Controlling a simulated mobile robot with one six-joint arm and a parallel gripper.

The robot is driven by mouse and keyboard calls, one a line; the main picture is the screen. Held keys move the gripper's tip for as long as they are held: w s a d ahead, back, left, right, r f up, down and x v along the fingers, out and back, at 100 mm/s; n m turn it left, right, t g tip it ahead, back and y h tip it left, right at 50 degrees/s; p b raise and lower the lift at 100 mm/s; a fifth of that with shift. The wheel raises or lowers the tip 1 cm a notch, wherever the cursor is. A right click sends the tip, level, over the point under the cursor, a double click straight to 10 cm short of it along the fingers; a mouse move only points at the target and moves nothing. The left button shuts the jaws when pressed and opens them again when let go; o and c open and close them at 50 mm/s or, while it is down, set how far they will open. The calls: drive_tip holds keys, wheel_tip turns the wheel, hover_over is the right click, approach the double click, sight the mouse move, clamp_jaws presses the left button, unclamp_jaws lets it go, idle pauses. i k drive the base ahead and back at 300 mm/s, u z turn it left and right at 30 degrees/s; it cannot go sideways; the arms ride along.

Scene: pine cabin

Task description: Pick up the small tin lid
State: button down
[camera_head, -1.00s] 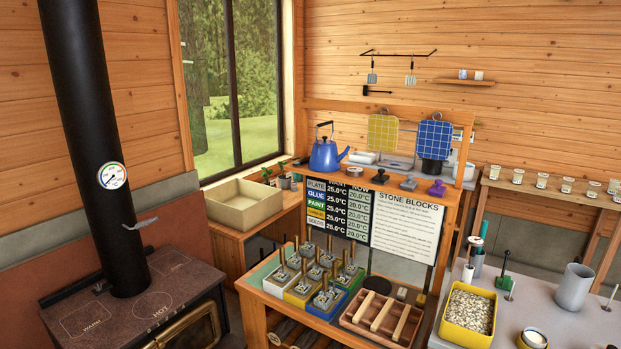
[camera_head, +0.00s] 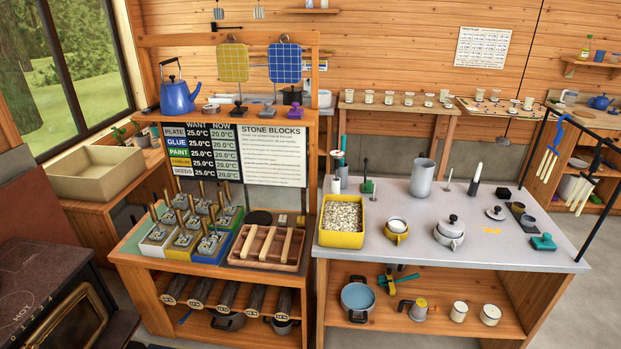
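A small round metal lid with a dark knob (camera_head: 496,214) lies on the grey worktop, right of the middle; it looks like the small tin lid, though it is too small to be sure. A grey pot (camera_head: 449,238) to its left carries a larger knobbed lid (camera_head: 452,221). My gripper is not in view.
On the grey worktop (camera_head: 400,260) stand a yellow tray of pale pebbles (camera_head: 341,238), a yellow cup (camera_head: 396,236), a grey cylinder (camera_head: 421,178), a dark tray with cups (camera_head: 522,217) and a teal block (camera_head: 543,242).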

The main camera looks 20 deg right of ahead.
sight(496, 213)
drive_tip(key=z, duration=4.25)
drive_tip(key=i, duration=0.1)
drive_tip(key=u, duration=3.05)
